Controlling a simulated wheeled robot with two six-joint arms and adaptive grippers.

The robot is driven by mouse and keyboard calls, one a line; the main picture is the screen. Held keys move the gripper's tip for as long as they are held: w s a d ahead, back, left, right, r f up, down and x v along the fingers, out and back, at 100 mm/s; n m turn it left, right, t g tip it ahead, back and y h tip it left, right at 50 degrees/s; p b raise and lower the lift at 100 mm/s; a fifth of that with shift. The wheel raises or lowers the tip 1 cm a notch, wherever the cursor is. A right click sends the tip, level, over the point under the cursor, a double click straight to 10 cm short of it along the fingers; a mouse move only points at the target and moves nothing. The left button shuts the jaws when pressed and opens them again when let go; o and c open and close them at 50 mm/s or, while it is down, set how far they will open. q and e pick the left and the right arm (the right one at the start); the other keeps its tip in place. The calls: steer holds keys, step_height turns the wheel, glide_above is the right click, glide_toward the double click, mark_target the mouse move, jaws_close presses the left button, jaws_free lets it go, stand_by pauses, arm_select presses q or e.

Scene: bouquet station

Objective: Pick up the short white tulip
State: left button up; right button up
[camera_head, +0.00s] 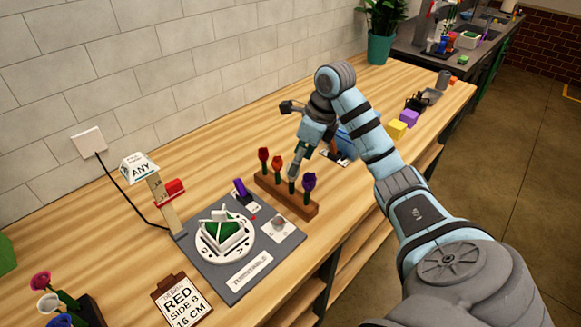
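A white flower head (47,303) shows at the lower left, between a pink flower and a blue one; I cannot tell its stem length. A wooden rack (268,192) on the table holds two red tulips (270,158) and a purple tulip (309,181) upright. My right gripper (295,172) points down over the rack, between the red tulips and the purple one. A green stem (291,187) stands right below it; any flower head there is hidden by the gripper. Whether its fingers are open or shut is too small to tell. My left gripper is out of view.
A grey turntable board (285,243) with a green and white object (222,229) lies in front of the rack. Coloured blocks (396,129) sit at the right.

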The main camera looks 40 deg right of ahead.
mark_target(292, 185)
steer(key=x, duration=0.5)
steer(key=shift+w, duration=0.3)
steer(key=c, duration=0.9)
